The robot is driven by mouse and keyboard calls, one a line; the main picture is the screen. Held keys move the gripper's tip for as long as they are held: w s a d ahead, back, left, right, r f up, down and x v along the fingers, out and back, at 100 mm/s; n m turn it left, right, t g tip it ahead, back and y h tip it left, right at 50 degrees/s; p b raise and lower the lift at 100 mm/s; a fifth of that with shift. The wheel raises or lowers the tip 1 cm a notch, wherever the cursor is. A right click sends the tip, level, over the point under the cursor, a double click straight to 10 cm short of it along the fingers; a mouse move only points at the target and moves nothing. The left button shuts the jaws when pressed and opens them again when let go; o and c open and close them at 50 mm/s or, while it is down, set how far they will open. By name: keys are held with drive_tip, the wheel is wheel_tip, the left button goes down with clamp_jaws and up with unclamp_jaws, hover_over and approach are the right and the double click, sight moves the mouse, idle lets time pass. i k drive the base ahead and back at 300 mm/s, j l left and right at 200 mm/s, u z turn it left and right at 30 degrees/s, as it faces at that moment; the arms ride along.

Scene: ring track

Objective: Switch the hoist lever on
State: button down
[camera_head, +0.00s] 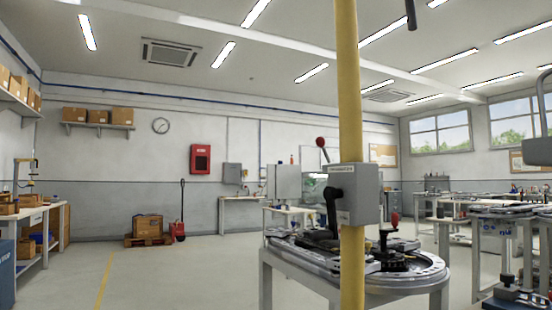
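A grey control box (357,193) is fixed to a yellow post (351,80) in the middle of the view. A small label on its upper part is too small to read. A lever with a red ball knob (320,142) rises from the box's upper left side, tilted up and to the left. A black crank-like part (333,205) shows at the box's lower left; I cannot tell whether it belongs to the box or to the table behind. No gripper can be made out in this view, and nothing visibly touches the lever.
A round-ended ring table (405,283) with black fixtures and a red-knobbed handle (394,219) stands behind the post. More track tables (500,222) stand at the right. A pallet with a box (148,226) is at the back left. The left floor is open.

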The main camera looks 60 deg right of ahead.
sight(320, 141)
drive_tip(key=l+z, duration=0.1)
drive_tip(key=z, duration=1.85)
drive_tip(key=k+l, duration=0.05)
drive_tip(key=l, duration=0.05)
